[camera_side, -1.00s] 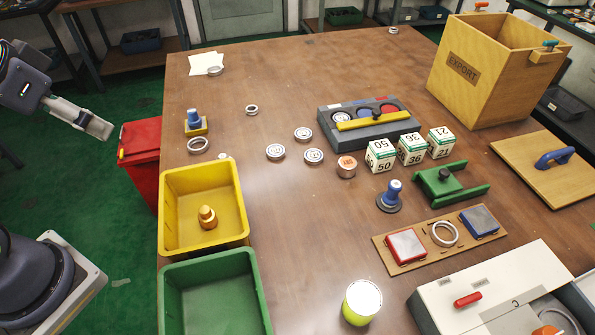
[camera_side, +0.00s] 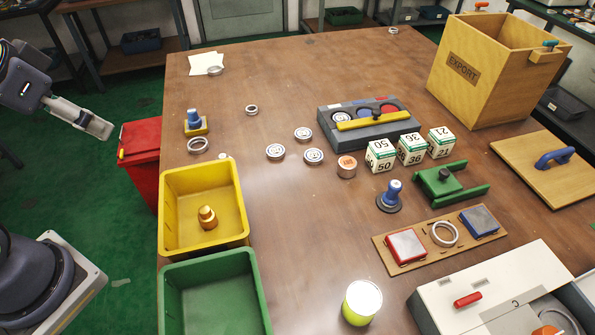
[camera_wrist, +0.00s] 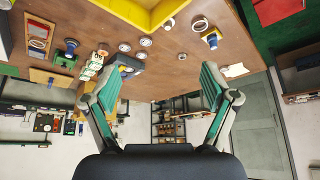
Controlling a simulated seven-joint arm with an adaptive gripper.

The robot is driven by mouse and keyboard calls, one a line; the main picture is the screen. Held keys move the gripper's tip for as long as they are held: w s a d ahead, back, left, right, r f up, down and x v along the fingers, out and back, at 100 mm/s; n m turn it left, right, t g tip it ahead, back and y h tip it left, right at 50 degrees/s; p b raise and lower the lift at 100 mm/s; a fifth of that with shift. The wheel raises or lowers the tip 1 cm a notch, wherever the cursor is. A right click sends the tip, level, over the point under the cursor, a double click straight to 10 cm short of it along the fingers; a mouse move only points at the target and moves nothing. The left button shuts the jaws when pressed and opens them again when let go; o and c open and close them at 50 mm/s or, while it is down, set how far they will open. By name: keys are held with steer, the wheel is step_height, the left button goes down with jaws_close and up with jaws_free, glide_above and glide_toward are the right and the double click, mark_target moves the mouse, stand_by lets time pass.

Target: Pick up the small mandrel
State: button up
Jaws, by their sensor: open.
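A small blue stepped peg on a yellow block (camera_side: 195,121) stands at the table's left edge and looks like the small mandrel. It also shows in the wrist view (camera_wrist: 211,39), upper right. A brass knobbed piece (camera_side: 207,216) stands in the yellow bin (camera_side: 240,200); I cannot tell from its shape whether it is a mandrel too. My gripper (camera_wrist: 158,78) is open and empty, its two green-padded fingers wide apart. In the side view my arm is off the table's left side, well apart from the peg.
A metal ring (camera_side: 197,145) lies just in front of the peg. The green bin (camera_side: 262,290) and red bin (camera_side: 143,155) are nearby. Several bearing rings, numbered cubes (camera_side: 381,155), a blue-handled stamp (camera_side: 390,197) and a wooden EXPORT crate (camera_side: 463,66) are farther right. The table's back middle is clear.

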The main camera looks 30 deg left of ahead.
steer(key=w+r+n, duration=0.2)
steer(key=w+r, duration=0.1)
steer(key=r, duration=0.1)
steer(key=n+g, duration=0.4)
glide_above(222, 156)
step_height(222, 156, down, 13)
steer(key=shift+g, duration=0.8)
step_height(222, 156, down, 19)
steer(key=shift+w+d+r, duration=0.1)
steer(key=shift+w, duration=0.05)
step_height(222, 156, down, 6)
steer(key=shift+r, duration=0.15)
